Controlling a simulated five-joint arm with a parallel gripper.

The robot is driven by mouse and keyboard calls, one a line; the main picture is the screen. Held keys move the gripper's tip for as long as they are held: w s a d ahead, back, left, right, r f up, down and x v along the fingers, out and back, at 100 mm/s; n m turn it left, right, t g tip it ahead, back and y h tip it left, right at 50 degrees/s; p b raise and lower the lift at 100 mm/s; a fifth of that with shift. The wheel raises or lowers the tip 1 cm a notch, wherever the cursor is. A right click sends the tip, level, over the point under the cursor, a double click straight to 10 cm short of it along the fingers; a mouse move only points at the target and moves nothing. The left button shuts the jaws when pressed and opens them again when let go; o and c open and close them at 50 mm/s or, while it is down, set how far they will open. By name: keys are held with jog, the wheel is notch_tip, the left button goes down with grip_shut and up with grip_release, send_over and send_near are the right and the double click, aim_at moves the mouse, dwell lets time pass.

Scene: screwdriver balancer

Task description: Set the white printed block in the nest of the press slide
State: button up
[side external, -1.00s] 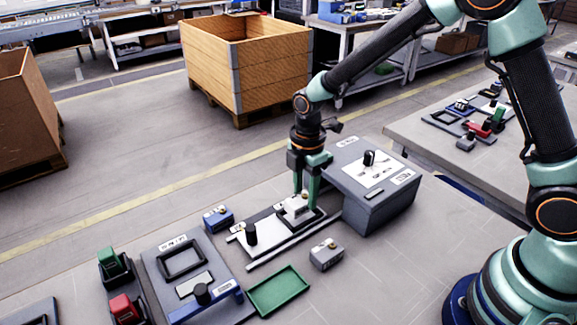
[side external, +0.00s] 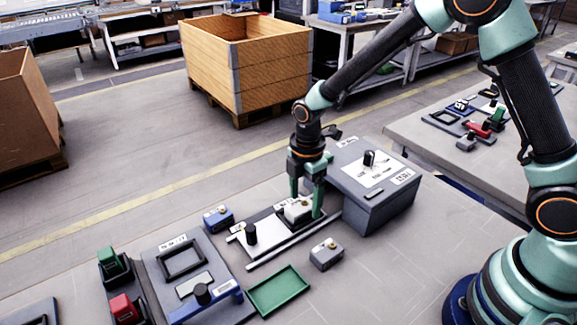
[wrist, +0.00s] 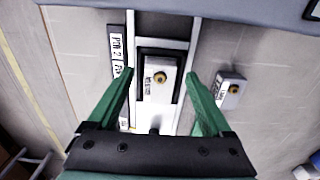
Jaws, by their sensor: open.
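The white printed block (wrist: 157,90) with a brass-coloured knob lies inside the dark-rimmed nest (wrist: 146,53) of the press slide in the wrist view. It looks level; its underside is hidden. In the side view the block (side external: 296,211) shows between the fingers, on the slide plate (side external: 262,240) with its black knob. My gripper (wrist: 161,73) is open, one green finger on each side of the block, with a gap to it on both sides in the wrist view. My gripper (side external: 306,206) is low over the slide in the side view.
The grey press housing (side external: 375,190) stands just right of the slide. A blue block (side external: 217,218) and a grey block (side external: 326,254) sit on either side of the slide. A green tray (side external: 279,291) lies in front. The bench at the lower right is clear.

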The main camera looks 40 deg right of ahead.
jog(key=shift+r, duration=0.1)
notch_tip(320, 180, up, 12)
dwell(0.5)
notch_tip(320, 180, up, 5)
jog(key=shift+f, duration=0.1)
dwell(0.6)
jog(key=shift+d, duration=0.1)
dwell(0.4)
jog(key=s+d+r+m+t, duration=0.2)
jog(key=s+d+m, duration=0.3)
jog(key=m, duration=0.4)
jog(key=s+d+r+m+t, duration=0.2)
jog(key=s+d+m+t, duration=0.1)
jog(key=s+d+m, duration=0.2)
jog(key=s+m, duration=0.2)
jog(key=m, duration=0.2)
jog(key=shift+s+t, duration=0.25)
jog(key=shift+t, duration=0.05)
